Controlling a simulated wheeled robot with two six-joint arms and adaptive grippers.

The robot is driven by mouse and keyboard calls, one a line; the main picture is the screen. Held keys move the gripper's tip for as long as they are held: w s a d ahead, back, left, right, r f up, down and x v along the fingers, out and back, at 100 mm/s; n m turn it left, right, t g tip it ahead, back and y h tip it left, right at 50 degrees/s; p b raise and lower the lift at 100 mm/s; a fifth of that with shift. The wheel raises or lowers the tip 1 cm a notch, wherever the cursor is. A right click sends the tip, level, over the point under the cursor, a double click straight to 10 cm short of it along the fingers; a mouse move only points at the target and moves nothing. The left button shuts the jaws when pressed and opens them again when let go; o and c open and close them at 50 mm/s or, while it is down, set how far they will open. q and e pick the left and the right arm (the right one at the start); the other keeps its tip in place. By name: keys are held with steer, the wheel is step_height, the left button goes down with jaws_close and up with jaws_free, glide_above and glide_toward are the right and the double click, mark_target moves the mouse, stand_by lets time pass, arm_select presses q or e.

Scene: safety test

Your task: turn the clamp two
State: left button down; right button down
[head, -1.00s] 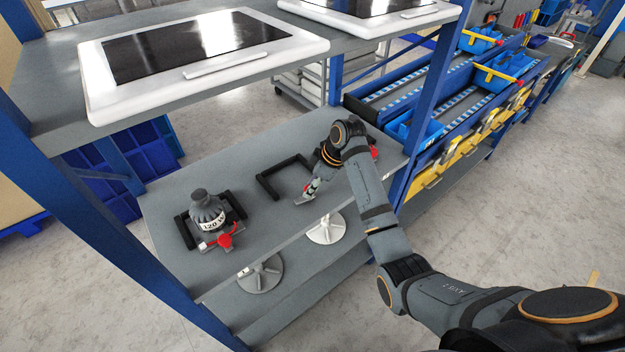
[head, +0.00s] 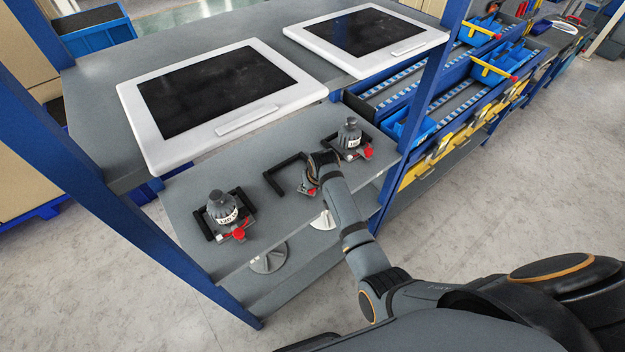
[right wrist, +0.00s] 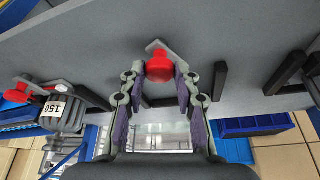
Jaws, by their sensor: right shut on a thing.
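Three clamp stations stand on the lower shelf. The middle one has a black U-shaped frame (head: 289,167) with no weight in it and a clamp with a red handle (right wrist: 159,68). My right gripper (right wrist: 160,76) has its fingers on both sides of this red handle and is shut on it. In the head view my right gripper (head: 309,186) partly hides the middle clamp. The left station holds a dark weight (head: 221,207) with a red-handled clamp (head: 239,233) in front. The right station holds a weight marked 150 (head: 349,138) with a red-handled clamp (head: 367,152). My left gripper is not in view.
Two white-framed dark panels (head: 134,105) (head: 430,39) lie on the upper shelf above the stations. A blue upright (head: 432,80) stands right of the stations. Blue bins (head: 412,128) lie on the rack beyond it. Shelf space between the left and middle stations is clear.

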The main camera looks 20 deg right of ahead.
steer(key=shift+a+r+m+h+p, duration=0.1)
steer(key=shift+m+h+p, duration=0.45)
steer(key=shift+m, duration=0.65)
steer(key=c, duration=1)
jaws_free()
